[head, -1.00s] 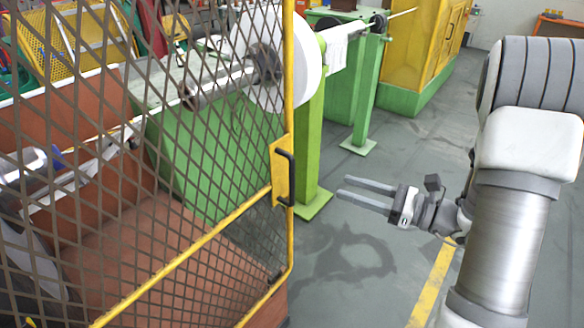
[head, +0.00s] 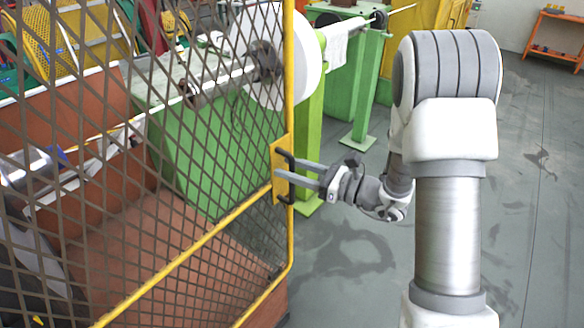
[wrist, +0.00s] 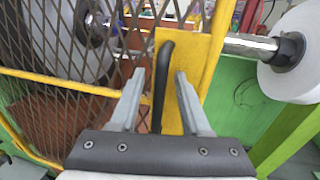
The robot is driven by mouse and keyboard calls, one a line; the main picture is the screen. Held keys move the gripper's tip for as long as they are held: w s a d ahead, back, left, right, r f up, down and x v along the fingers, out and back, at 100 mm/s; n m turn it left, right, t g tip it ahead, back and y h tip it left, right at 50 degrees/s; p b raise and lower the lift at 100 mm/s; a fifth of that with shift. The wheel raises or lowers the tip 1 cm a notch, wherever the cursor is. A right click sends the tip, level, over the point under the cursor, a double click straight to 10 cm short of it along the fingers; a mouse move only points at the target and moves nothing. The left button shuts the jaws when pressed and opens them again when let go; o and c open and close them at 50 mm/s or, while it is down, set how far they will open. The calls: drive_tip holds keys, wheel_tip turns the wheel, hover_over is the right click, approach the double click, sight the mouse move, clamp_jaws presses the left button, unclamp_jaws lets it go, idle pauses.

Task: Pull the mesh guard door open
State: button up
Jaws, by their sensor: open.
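The mesh guard door (head: 150,200) has a yellow frame and dark diamond mesh, and fills the left of the head view. Its black bar handle (head: 289,163) sits on a yellow plate (head: 278,171) at the door's right edge. My gripper (head: 287,170) is at the handle. In the wrist view the open fingers (wrist: 156,82) stand on either side of the upright black handle (wrist: 160,85), with gaps visible on both sides. The yellow plate (wrist: 187,60) lies behind the handle. The handle's lower part is hidden by the gripper body.
Behind the mesh are a green machine block (head: 200,150) and a reddish-brown floor panel (head: 140,240). A white reel (head: 300,60) and green post (head: 312,120) stand just right of the door edge. Grey floor (head: 350,270) is open at the right.

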clamp_jaws()
idle(1.4)
